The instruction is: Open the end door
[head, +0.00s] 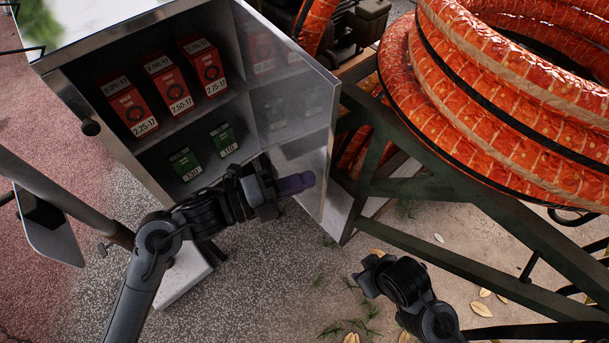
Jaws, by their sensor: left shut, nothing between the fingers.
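The metal cabinet (75,100) on the left has an open front. Its end door (303,100) stands swung out to the right, its shiny inner face reflecting the red boxes. My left gripper (297,183) is shut and empty, its purple-tinted fingers in front of the lower part of the door's inner face. I cannot tell whether they touch it. My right gripper (371,271) is low, right of the door and apart from it; its fingers are too unclear to tell open from shut.
Red boxes (168,84) and green boxes (185,163) stand on the cabinet's shelves. A dark green metal frame (450,190) and a coiled orange hose (500,100) fill the right side. A metal post (60,190) stands at left. Open gravel ground (265,290) lies below.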

